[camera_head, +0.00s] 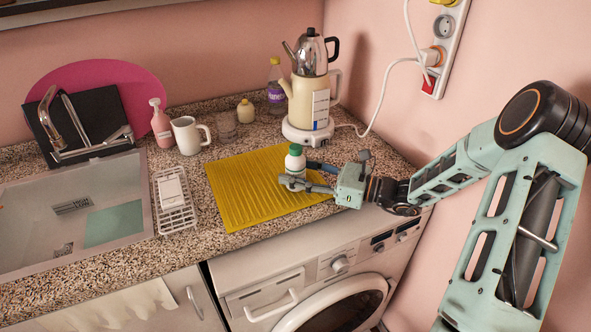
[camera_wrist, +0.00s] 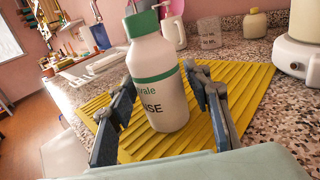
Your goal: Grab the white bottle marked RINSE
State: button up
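The white bottle (camera_wrist: 160,95) has a green cap and a green band, and the letters "NSE" show on its label in the wrist view. It stands on the yellow ribbed mat (camera_head: 240,190), and also shows in the head view (camera_head: 295,164). My gripper (camera_wrist: 163,85) reaches in low from the right in the head view (camera_head: 297,176). Its two fingers are spread, one on each side of the bottle, and look open. Small gaps seem to show beside the lower bottle; contact at the fingertips is hard to tell.
A cream kettle (camera_head: 301,103) on a white base stands behind the mat. A glass (camera_head: 227,126), a white mug (camera_head: 187,136), a small yellow-capped bottle (camera_head: 245,111) and a purple-labelled bottle (camera_head: 276,90) stand at the back. A white rack (camera_head: 174,200) and sink lie left.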

jog(key=c, duration=1)
jog(key=shift+r, duration=0.2)
